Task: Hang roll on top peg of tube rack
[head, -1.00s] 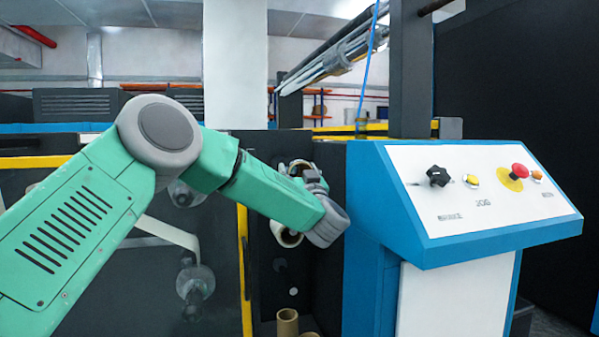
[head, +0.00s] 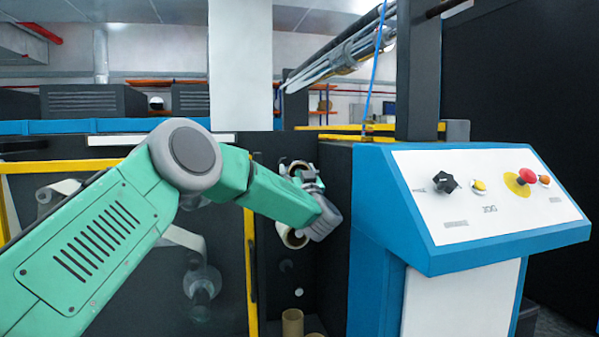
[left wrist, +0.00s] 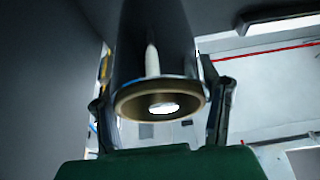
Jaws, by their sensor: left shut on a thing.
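My left gripper (head: 309,180) is at the dark tube rack (head: 320,272), beside the blue console. It is shut on a roll (head: 299,166), which is partly hidden by the fingers in the head view. In the left wrist view the roll (left wrist: 154,45) is dark and glossy with a brown core (left wrist: 124,106), between the two fingers. Light shows through the core's bore. A pale roll end (head: 292,238) with a brown core shows just below the gripper. Whether the held roll touches a peg cannot be told. My right gripper is not in view.
A blue and white control console (head: 485,205) stands close to the right of the gripper. A yellow post (head: 251,270) is left of the rack. Brown tubes (head: 292,323) stand upright below. Lower on the rack are small round fittings (head: 298,292).

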